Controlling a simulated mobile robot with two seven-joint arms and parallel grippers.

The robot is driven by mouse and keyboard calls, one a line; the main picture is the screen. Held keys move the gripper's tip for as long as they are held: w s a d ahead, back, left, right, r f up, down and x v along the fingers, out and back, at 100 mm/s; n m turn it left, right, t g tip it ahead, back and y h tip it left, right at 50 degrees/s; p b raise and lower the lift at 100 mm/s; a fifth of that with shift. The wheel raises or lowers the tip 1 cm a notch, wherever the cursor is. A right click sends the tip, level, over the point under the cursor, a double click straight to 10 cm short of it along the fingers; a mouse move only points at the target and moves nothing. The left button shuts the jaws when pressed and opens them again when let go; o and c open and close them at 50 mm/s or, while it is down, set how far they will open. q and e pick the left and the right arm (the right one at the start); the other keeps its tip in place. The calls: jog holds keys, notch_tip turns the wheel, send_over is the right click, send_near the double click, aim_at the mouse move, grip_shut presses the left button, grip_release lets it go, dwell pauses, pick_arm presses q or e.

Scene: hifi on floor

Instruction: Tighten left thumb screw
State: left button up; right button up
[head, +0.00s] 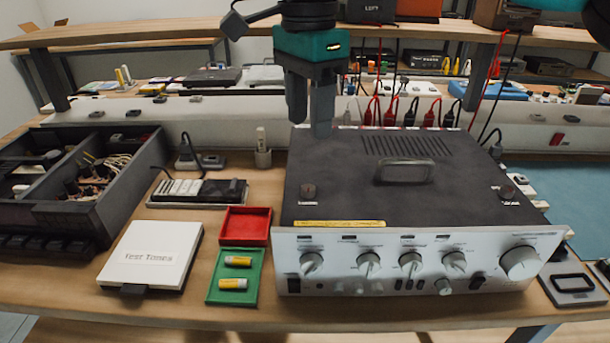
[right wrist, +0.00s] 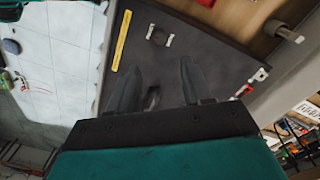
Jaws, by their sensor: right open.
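The hi-fi unit (head: 440,210) has a dark top cover and a silver front with several knobs. The left thumb screw (head: 308,191) is a small dark round knob at the cover's front left. It also shows in the right wrist view (right wrist: 158,37), beyond the fingertips. The right thumb screw (head: 506,192) is at the front right. A handle (head: 404,171) stands mid-cover. My right gripper (head: 309,128) points down over the back left of the cover, behind the left screw and apart from it. Its fingers (right wrist: 160,75) are spread and empty. My left gripper is not in view.
A green tray (head: 222,298) with two yellow cylinders, a red tray (head: 246,226) and a white "Test Tones" box (head: 152,254) lie left of the unit. A dark divided bin (head: 125,205) is far left. Red and black cables hang behind the unit.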

aim_at(308, 187)
notch_tip(308, 187, down, 11)
jog(key=shift+s+f+b, duration=0.1)
jog(key=shift+b, duration=0.45)
jog(key=shift+c, duration=0.3)
grip_shut()
